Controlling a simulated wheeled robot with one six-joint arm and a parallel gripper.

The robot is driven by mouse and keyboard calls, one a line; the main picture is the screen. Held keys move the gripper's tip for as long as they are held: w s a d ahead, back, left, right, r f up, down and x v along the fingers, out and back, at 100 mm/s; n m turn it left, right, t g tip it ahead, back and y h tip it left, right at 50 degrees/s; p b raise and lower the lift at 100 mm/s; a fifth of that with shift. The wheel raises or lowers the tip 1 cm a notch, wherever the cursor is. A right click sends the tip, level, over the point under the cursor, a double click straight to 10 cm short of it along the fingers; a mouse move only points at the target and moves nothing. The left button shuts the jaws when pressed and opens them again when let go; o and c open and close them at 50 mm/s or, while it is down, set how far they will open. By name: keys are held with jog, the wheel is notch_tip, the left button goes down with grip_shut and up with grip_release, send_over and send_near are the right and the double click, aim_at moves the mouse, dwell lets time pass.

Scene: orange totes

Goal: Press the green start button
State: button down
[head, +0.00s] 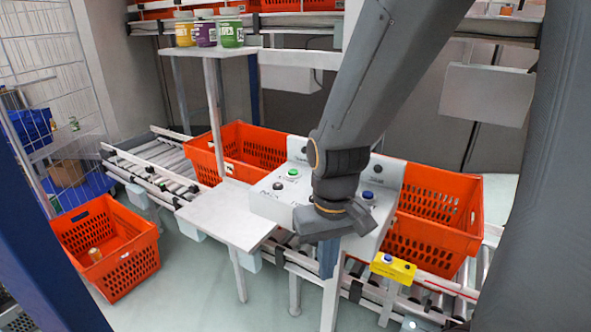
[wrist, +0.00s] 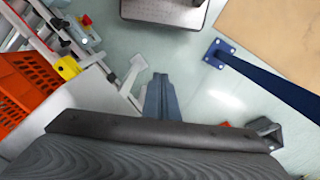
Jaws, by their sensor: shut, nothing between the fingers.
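The green start button (head: 293,172) sits on the sloped top of a white control box (head: 268,208), left of my arm in the head view. A black button (head: 278,186) is just in front of it, and a blue button (head: 368,194) is to the right of my arm. My gripper (head: 328,272) points down in front of the box, apart from the green button and to its right. Its fingers are together and empty, as the wrist view also shows (wrist: 160,80). My arm hides the middle of the box. I cannot make out the green button in the wrist view.
Orange totes stand on the roller conveyor behind the box, left (head: 252,145) and right (head: 436,215). A yellow button box (head: 394,268) is at the lower right. A white side table (head: 228,212) adjoins the box. Another orange tote (head: 108,245) is on the floor.

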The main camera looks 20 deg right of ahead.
notch_tip(320, 180, up, 11)
jog(key=w+m+t+p, duration=0.1)
jog(key=t+p, duration=0.1)
jog(key=p, duration=0.8)
notch_tip(320, 180, up, 10)
jog(key=m+t+y+p, duration=0.4)
jog(key=m+t+p, duration=0.15)
jog(key=m, duration=1.55)
send_over(297, 173)
jog(key=shift+s+a+r+t+b, duration=0.1)
jog(key=shift+r+t+b, duration=0.1)
jog(key=shift+t+b, duration=0.15)
notch_tip(297, 173, down, 7)
jog(key=b, duration=0.5)
jog(key=shift+r, duration=0.1)
jog(key=shift+f+b, duration=1)
jog(key=shift+b, duration=0.35)
jog(key=shift+f+b, duration=0.25)
jog(key=shift+b, duration=0.1)
